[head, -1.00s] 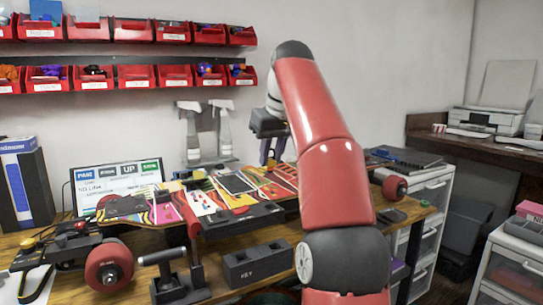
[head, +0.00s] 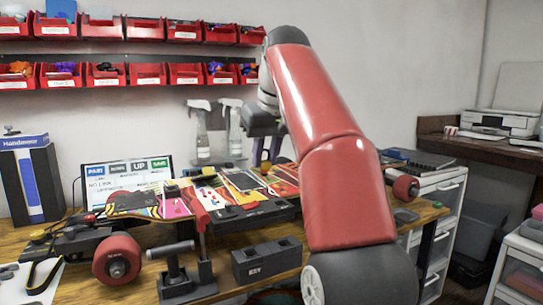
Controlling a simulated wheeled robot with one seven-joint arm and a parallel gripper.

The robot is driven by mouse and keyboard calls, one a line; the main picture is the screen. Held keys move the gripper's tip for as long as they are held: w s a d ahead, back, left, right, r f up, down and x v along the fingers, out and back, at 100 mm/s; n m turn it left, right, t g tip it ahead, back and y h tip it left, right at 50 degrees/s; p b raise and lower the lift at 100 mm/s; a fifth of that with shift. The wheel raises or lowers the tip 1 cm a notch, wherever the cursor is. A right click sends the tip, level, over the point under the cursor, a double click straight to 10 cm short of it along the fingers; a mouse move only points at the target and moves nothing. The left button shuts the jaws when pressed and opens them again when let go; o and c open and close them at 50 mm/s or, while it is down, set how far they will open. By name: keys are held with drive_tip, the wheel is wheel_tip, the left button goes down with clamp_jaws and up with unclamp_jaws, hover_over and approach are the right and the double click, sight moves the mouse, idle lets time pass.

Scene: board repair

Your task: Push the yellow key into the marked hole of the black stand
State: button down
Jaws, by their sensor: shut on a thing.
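The black stand (head: 267,262) is a low block lettered KEY at the front of the wooden bench, with dark openings in its top. The marking on its hole is too small to make out. My gripper (head: 266,163) is above the back part of the colourful skateboard deck, behind and above the stand and well apart from it. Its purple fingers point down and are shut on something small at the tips. I cannot make out the yellow key clearly; the fingers and distance hide most of what is held.
The skateboard deck (head: 160,203) with red wheels (head: 117,260) lies across the bench (head: 30,236). A black clamp-like tool (head: 180,270) stands just left of the stand. A screen (head: 128,172) and spray bottles (head: 201,130) stand behind. Red bins (head: 105,75) hang on the wall.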

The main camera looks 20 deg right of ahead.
drive_tip(key=shift+s+a+b, duration=0.2)
drive_tip(key=shift+s+a, duration=0.3)
drive_tip(key=shift+a, duration=0.25)
drive_tip(key=shift+s+a+b, duration=0.2)
drive_tip(key=shift+s+a, duration=0.25)
drive_tip(key=shift+a, duration=0.35)
drive_tip(key=shift+s+a+b, duration=0.2)
drive_tip(key=shift+s+a, duration=0.3)
drive_tip(key=shift+a, duration=0.25)
drive_tip(key=shift+f, duration=0.1)
drive_tip(key=shift+f+b, duration=5.3)
drive_tip(key=shift+f, duration=1.25)
drive_tip(key=shift+f+b, duration=0.6)
drive_tip(key=shift+f, duration=0.9)
